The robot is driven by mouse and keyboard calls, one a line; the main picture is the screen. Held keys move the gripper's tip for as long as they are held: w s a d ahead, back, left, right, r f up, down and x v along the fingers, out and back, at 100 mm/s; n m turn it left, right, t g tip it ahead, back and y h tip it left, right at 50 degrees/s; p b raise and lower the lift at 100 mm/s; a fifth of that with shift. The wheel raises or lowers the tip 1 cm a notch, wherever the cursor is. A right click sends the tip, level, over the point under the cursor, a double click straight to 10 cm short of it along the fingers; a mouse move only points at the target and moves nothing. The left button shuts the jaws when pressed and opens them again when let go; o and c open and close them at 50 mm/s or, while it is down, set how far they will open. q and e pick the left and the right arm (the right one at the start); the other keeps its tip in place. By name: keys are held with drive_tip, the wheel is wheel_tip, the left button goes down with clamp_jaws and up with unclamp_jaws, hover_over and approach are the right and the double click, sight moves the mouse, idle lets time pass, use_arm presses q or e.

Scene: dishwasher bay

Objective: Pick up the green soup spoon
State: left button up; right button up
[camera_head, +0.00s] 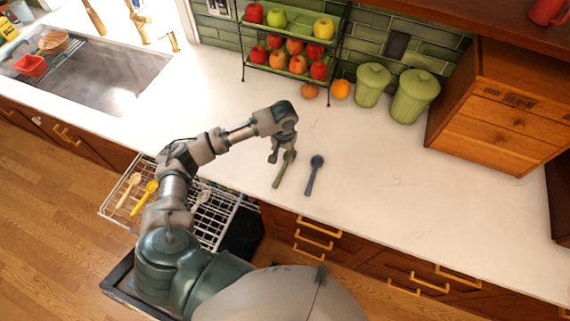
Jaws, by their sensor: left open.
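The green soup spoon (281,174) lies on the white countertop (380,200) near its front edge. My left gripper (281,158) is over the bowl end of the green spoon and hides part of it. Its fingers are open and point down. From this view I cannot tell whether they touch the spoon. A blue-grey spoon (314,175) lies just to the right of the green one, apart from it. My right gripper is not in view.
An open dishwasher rack (118,203) holds a tan and a yellow spoon. Green canisters (372,84), a fruit stand (243,62) and a wooden drawer box (500,115) stand at the back. A sink (95,75) is at left. The counter's right-hand middle is clear.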

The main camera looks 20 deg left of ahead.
sight(283, 166)
use_arm(q)
drive_tip(key=shift+d+f, duration=0.15)
drive_tip(key=shift+f, duration=0.5)
drive_tip(key=f, duration=0.2)
drive_tip(key=s+f, duration=0.1)
drive_tip(key=f, duration=0.1)
drive_tip(key=shift+f+p, duration=0.2)
drive_tip(key=shift+p, duration=0.2)
drive_tip(key=shift+f, duration=0.3)
clamp_jaws()
